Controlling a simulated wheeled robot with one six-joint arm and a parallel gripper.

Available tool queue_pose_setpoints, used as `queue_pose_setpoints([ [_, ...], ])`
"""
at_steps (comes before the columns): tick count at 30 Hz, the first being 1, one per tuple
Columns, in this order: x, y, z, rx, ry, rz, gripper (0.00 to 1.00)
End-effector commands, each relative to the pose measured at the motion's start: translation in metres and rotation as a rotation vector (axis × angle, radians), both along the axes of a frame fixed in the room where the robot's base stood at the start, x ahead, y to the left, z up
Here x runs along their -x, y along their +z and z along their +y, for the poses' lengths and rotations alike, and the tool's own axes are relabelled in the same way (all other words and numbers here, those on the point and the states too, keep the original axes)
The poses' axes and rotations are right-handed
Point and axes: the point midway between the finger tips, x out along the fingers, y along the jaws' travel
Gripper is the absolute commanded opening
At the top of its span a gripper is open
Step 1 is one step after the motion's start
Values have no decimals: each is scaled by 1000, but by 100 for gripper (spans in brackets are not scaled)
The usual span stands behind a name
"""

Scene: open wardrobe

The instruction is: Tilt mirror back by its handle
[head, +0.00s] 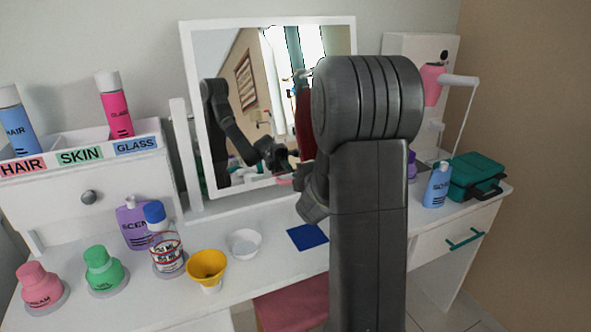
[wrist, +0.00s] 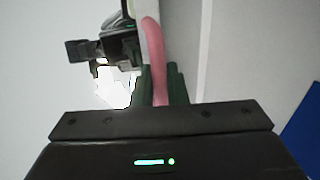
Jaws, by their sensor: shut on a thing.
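The mirror (head: 238,75) is a white-framed rectangle on a white stand (head: 181,150) at the back of the dressing table, and its glass reflects my arm and the room. Its pink handle (head: 284,182) shows as a small piece at the lower edge of the glass. In the wrist view the handle (wrist: 153,45) is a curved pink bar running down between the two dark green fingers of my gripper (wrist: 161,88). The fingers are closed around it. In the head view my arm covers the right part of the mirror and hides most of the gripper.
A blue bottle (head: 437,187) and a teal case (head: 474,177) are right.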

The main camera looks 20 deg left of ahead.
Motion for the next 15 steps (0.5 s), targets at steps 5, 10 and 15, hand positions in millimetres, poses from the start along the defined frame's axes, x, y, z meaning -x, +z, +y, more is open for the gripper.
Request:
queue_pose_setpoints([
  [5, 8, 14, -10, 47, 0, 40, 0],
  [10, 13, 16, -16, 82, -1, 69, 0],
  [15, 15, 15, -19, 94, -1, 79, 0],
])
